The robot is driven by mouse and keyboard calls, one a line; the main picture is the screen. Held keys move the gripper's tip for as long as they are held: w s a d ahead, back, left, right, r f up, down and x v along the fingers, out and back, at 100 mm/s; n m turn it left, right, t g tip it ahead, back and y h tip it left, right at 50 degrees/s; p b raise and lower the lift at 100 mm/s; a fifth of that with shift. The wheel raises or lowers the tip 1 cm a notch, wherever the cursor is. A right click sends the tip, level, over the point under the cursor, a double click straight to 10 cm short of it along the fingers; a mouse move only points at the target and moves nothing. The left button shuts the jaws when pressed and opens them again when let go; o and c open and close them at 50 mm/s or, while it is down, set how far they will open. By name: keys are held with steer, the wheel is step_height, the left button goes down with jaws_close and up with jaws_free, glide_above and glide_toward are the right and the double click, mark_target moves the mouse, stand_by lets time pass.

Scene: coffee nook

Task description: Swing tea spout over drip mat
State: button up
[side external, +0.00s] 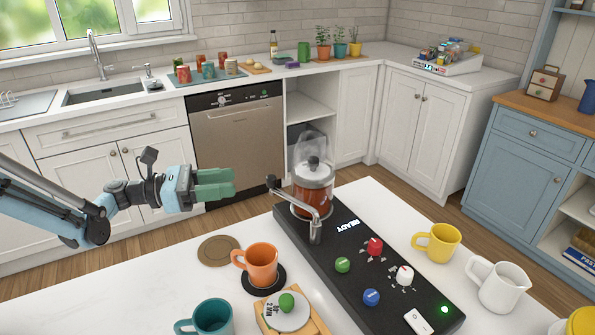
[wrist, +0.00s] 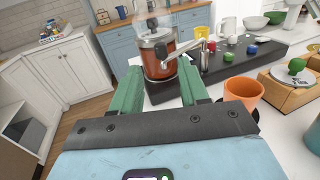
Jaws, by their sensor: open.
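A glass tea vessel (side external: 312,183) with reddish tea and a black lid knob stands on the black console. The metal tea spout (side external: 305,208) runs along its front, with a dark knob at its upper-left end and a down-turned end over the console. The spout also shows in the wrist view (wrist: 197,48), right of the vessel. A dark round mat (side external: 282,283) lies under an orange mug (side external: 261,264); a brown round mat (side external: 219,250) lies bare beside it. I cannot tell which is the drip mat. My gripper (side external: 233,183) is open and empty, left of the spout knob, apart from it.
The black console (side external: 390,290) carries coloured knobs, a white switch and a lit green light. A teal mug (side external: 212,317) and a wooden stand with a dial (side external: 290,318) sit in front. A yellow mug (side external: 437,245) and white pitcher (side external: 500,287) stand right.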

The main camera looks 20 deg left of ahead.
mark_target(271, 176)
steer(key=x, duration=1)
steer(key=shift+d, duration=0.1)
steer(key=shift+c, duration=0.3)
jaws_close()
